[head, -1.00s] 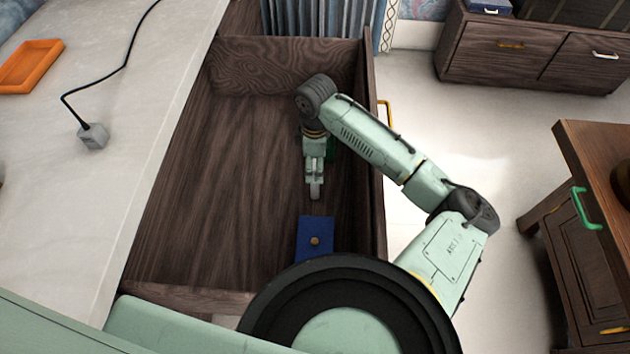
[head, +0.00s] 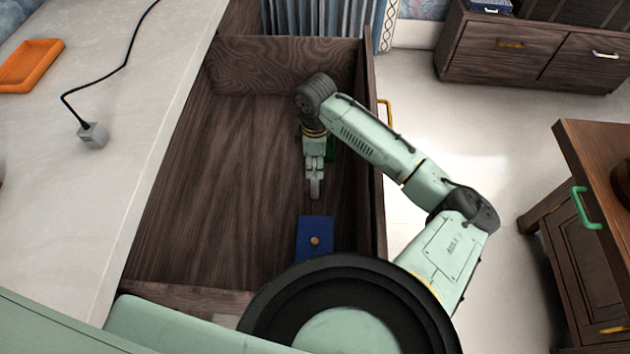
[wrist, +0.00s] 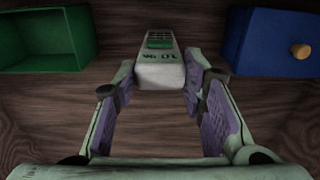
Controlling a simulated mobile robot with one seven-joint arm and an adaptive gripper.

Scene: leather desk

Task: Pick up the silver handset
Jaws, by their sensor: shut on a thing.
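The silver handset (wrist: 159,67) shows in the wrist view as a pale grey block with a green screen and dark markings. It lies between the two fingers of my gripper (wrist: 160,85), which are shut on its sides near its close end. In the head view my gripper (head: 315,188) points down inside the open drawer. The handset is hard to make out there, mostly hidden by the gripper.
A blue box with a round knob (head: 314,240) lies in the drawer and shows in the wrist view (wrist: 270,42). A green open box (wrist: 45,40) is on the other side. Drawer walls (head: 372,150) surround my gripper; the drawer floor (head: 225,170) at left is clear.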

